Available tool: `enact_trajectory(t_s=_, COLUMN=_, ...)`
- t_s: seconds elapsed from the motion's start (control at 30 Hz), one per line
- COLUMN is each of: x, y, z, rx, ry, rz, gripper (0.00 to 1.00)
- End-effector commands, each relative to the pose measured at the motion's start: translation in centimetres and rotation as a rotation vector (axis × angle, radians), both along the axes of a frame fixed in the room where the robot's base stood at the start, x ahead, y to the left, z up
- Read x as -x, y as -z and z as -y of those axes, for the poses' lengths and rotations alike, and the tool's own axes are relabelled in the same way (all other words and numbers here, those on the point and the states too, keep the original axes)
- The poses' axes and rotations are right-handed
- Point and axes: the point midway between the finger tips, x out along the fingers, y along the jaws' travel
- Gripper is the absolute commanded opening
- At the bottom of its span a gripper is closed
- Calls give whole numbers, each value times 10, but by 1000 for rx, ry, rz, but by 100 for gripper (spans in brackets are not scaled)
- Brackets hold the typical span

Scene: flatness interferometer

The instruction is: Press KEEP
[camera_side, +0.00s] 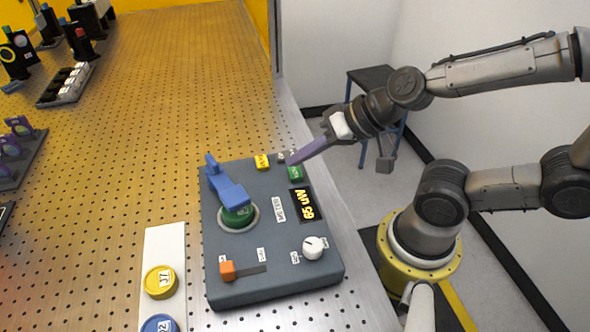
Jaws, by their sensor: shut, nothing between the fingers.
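A dark grey control box (222,276) stands on the perforated table. Near its far right edge is a green button (295,173); its small label is too blurred to read, so I cannot tell for sure that it is KEEP. A yellow button (262,162) sits to its left, with small unreadable lettering. My gripper (290,162) is shut, with its purple fingers slanting down from the right. The fingertips are at the far edge of the green button and cover part of it. I cannot tell whether they touch it.
The box also carries a blue lever (228,187) on a green round base, a lit display (301,205), a white knob (313,248) and an orange slider (228,270). A white strip with yellow (160,282) and blue discs lies left. Optics stand far left.

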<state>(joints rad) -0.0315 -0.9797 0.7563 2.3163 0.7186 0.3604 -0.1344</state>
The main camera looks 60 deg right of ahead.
Motion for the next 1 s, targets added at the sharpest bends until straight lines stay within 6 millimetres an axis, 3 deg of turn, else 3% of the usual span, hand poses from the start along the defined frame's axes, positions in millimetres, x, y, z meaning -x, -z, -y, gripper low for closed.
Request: enact_trajectory(t_s=1.0, x=0, y=9, z=0, rx=0, ry=1, rz=1, gripper=0)
